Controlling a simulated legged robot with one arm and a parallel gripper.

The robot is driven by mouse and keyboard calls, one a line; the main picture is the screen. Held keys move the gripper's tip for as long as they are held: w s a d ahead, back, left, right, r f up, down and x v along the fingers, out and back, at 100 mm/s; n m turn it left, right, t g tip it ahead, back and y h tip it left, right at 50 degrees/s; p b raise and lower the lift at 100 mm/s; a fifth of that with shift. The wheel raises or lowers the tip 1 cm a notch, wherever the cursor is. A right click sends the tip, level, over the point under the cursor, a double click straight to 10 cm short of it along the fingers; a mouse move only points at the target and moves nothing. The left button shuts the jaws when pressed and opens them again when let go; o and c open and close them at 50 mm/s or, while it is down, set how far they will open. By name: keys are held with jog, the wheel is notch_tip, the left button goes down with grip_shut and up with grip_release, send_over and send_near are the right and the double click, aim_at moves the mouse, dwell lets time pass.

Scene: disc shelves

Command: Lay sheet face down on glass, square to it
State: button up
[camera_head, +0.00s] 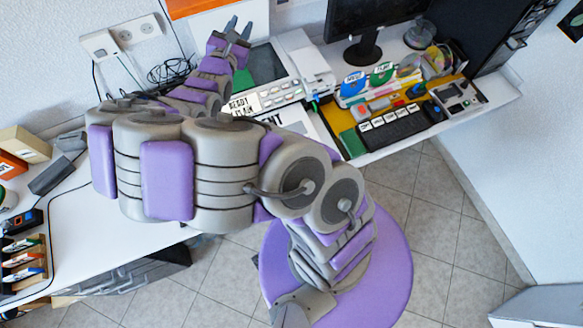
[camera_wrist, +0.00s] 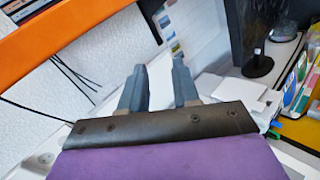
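The scanner (camera_head: 292,76) stands on the desk beyond my arm in the head view, with a row of buttons along its near side. Its dark glass (camera_head: 266,57) shows beside my wrist, with a green area next to it. My gripper (camera_head: 240,27) is raised by the glass's far-left corner. In the wrist view my gripper (camera_wrist: 158,82) has its two fingers apart, with nothing seen between them. The glass is partly hidden by my arm.
An orange shelf edge (camera_head: 190,7) is close by my gripper and crosses the upper left of the wrist view (camera_wrist: 70,28). A monitor (camera_head: 366,20) stands behind. Black cables (camera_head: 170,70) lie left of my gripper.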

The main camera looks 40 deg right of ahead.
jog(key=s+d+r+m+g+h, duration=0.1)
jog(key=s+d+r+m+g, duration=0.35)
jog(key=s+m, duration=0.35)
jog(key=s+d+r+m+g+h, duration=0.2)
jog(key=s+d+r+m+g, duration=0.3)
jog(key=s, duration=0.4)
jog(key=s+f+m+g+y, duration=0.3)
jog(key=s+m+g, duration=0.15)
jog(key=s, duration=0.45)
jog(key=s+a+f+m+y, duration=0.4)
jog(key=s+a+m+y, duration=0.1)
jog(key=s+a+y, duration=0.5)
jog(key=s+a, duration=0.1)
jog(key=a, duration=0.4)
jog(key=s+a+y, duration=0.3)
jog(key=a, duration=0.3)
jog(key=shift+s+a+f+m+y, duration=0.3)
jog(key=shift+s+a+f+m, duration=0.05)
